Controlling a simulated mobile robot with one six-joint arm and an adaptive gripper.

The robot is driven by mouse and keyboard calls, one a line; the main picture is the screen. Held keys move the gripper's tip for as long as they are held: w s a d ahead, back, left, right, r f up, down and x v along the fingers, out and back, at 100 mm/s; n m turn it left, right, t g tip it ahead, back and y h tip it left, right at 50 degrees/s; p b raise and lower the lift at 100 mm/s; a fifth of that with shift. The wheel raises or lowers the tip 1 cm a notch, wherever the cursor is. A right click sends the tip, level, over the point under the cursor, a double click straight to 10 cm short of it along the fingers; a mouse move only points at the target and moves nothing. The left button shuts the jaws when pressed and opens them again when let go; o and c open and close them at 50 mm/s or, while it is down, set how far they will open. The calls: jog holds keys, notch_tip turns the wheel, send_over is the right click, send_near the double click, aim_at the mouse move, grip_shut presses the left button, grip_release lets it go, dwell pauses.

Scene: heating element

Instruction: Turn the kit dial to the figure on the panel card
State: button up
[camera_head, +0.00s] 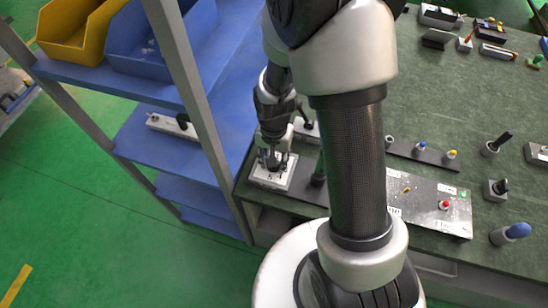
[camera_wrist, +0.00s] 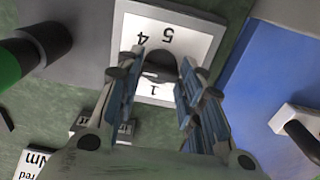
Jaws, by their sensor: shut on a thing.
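The kit dial is a dark knob (camera_wrist: 160,62) on a white square plate (camera_head: 257,179) at the left end of the bench. In the wrist view its plate (camera_wrist: 205,42) shows the figures 4 and 5 upside down and a 1 between my fingers. My gripper (camera_head: 271,160) points down over the dial, its fingers shut on the knob from both sides; it also shows in the wrist view (camera_wrist: 160,70). The knob's pointer is hidden. White cards lie at the lower left of the wrist view, one ending in "Nm" (camera_wrist: 37,162); I cannot read a target figure.
A dark green handle (camera_wrist: 30,50) stands beside the dial plate. A grey panel (camera_head: 425,205) with a red button lies right of my arm. A blue shelf rack (camera_head: 150,145) stands close on the left. Loose knobs and tools occupy the bench's right side.

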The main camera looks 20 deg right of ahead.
dwell(0.4)
jog(key=o, duration=1.1)
jog(key=shift+c, duration=0.2)
jog(key=shift+r, duration=0.1)
notch_tip(320, 180, up, 12)
jog(key=s+r+n+t, duration=0.4)
jog(key=s+r+n, duration=0.3)
jog(key=s+r, duration=0.8)
jog(key=shift+d+r+t, duration=0.25)
jog(key=shift+r+t, duration=0.05)
jog(key=shift+r, duration=0.1)
